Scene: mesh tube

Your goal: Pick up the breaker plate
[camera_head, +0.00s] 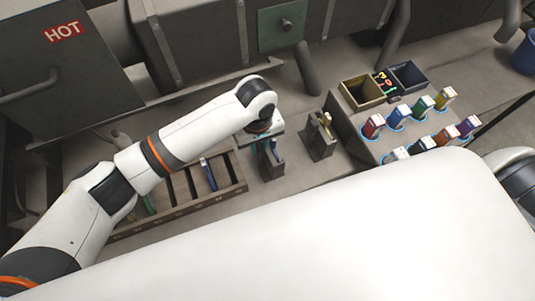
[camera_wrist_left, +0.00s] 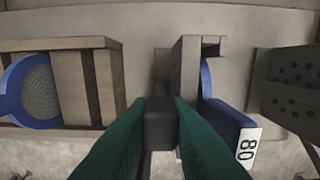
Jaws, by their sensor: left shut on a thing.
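My left gripper (camera_head: 263,140) points down over a grey slotted stand (camera_head: 271,168). In the left wrist view its two green fingers (camera_wrist_left: 160,122) are shut on a dark grey block (camera_wrist_left: 160,108), seemingly the grip of the breaker plate. The rest of the plate cannot be made out. The grey stand (camera_wrist_left: 186,68) is just right of the fingers. A blue handle marked 80 (camera_wrist_left: 232,128) sits beside it, apart from the block. My right gripper is not in view.
A wooden rack (camera_head: 180,212) with slots lies left of the stand; a blue mesh disc (camera_wrist_left: 38,92) shows in it. A second stand (camera_head: 318,140) is to the right. Farther right, a raised block holds several coloured handles (camera_head: 372,125) and two open bins (camera_head: 362,92).

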